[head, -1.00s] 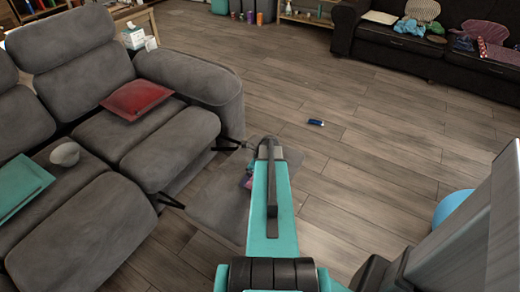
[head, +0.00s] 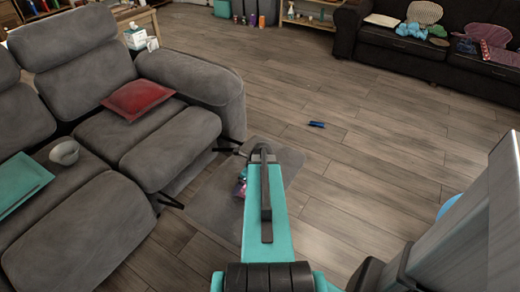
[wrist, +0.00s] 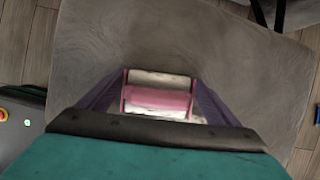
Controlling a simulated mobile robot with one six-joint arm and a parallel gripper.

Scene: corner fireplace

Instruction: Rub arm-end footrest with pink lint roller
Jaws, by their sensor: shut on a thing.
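A blue item (head: 317,124) lies on the open wooden floor. A dark sofa (head: 430,55) with clothes stands at the back right.

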